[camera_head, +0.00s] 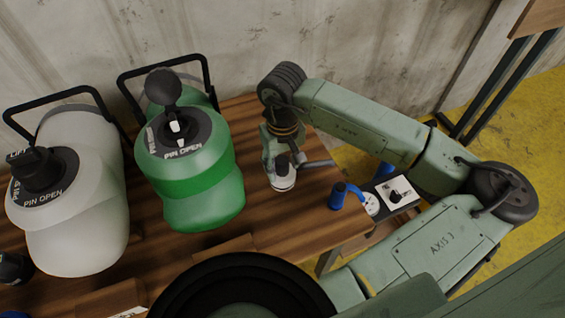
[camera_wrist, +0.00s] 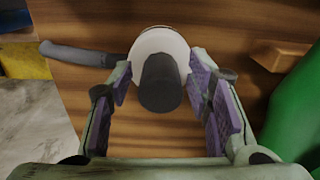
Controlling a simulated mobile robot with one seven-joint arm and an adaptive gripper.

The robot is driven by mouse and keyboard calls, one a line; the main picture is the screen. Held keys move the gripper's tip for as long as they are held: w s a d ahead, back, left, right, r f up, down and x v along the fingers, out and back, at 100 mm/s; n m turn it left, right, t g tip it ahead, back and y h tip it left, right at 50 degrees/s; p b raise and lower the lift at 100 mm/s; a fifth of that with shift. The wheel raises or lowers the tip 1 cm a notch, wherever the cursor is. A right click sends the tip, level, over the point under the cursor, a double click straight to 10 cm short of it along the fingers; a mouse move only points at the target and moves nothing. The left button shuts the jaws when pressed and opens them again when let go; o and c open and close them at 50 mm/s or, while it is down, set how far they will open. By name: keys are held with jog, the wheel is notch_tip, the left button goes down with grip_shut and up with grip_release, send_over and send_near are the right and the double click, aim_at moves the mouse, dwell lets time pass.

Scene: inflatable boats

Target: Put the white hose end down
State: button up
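The white hose end (camera_wrist: 178,47) is a round white piece with a dark stub (camera_wrist: 161,84) facing the wrist camera. A grey hose (camera_wrist: 80,54) runs from it to the left. My gripper (camera_wrist: 160,80) has its purple pads on both sides of the hose end and appears shut on it. In the head view my gripper (camera_head: 277,155) points down over the wooden table, with the white hose end (camera_head: 283,183) at its tip. Whether the hose end touches the table is hard to tell.
A blue-handled fitting (camera_head: 345,192) sits by the table's right edge. A black round object (camera_head: 245,290) is in front. Bare wood surrounds my gripper.

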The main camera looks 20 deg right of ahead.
notch_tip(320, 180, up, 12)
jog(key=shift+r+b, duration=0.2)
jog(key=shift+b, duration=0.2)
dwell(0.3)
dwell(3.1)
jog(key=shift+c, duration=0.4)
